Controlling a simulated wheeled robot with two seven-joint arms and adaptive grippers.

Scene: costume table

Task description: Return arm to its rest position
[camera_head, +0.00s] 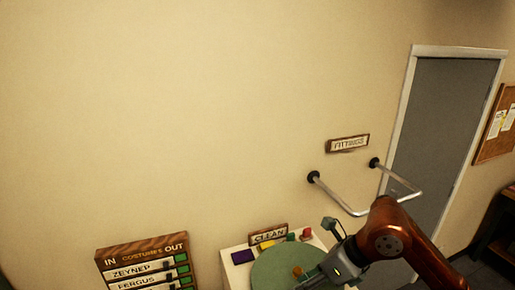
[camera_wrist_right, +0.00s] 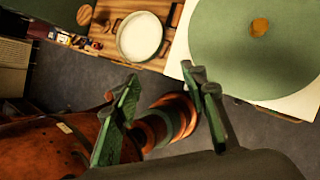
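My right arm (camera_head: 388,242) comes in from the lower right of the head view, its grey wrist over the right side of a white-topped table (camera_head: 229,264). In the right wrist view the green fingers of my right gripper (camera_wrist_right: 160,74) stand well apart with nothing between them. Dark floor shows beyond them. My left arm and gripper are not in view.
A round green disc (camera_head: 275,272) with a small orange piece (camera_head: 297,271) lies on the white table, near a CLEAN sign (camera_head: 269,236) and small coloured blocks. A metal rail (camera_head: 345,207) juts from the wall. A white bowl (camera_wrist_right: 140,36) stands on a wooden surface.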

